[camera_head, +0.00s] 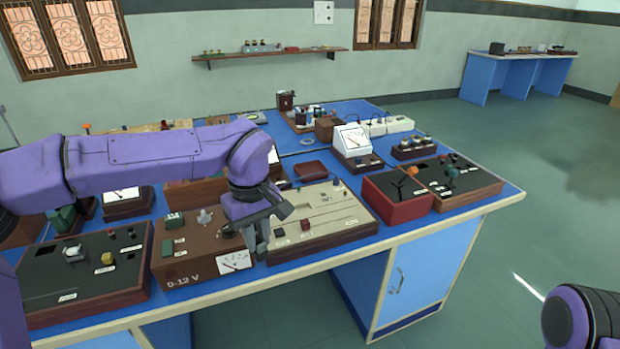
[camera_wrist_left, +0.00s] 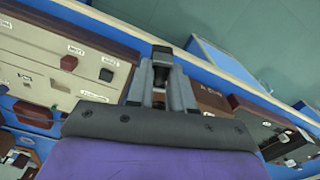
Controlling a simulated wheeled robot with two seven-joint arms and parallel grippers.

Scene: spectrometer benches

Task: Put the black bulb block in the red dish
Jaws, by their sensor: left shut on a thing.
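My left gripper (camera_head: 258,240) is over the front of the blue bench, by the gap between the brown 0-12 V box and the beige panel. In the left wrist view its fingers (camera_wrist_left: 161,72) are shut on a small dark block (camera_wrist_left: 161,54), which looks like the black bulb block. In the head view the block is mostly hidden by the gripper. A dark red, square, shallow dish (camera_head: 310,170) lies on the bench behind the beige panel. It also seems to show at the left of the left wrist view (camera_wrist_left: 32,114). My right gripper is out of view.
The brown 0-12 V box (camera_head: 190,262) and beige panel (camera_head: 325,222) stand at the front edge. A red-sided box (camera_head: 400,210) and white meter (camera_head: 352,140) stand right of the dish. Several instruments crowd the bench, with narrow blue gaps between.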

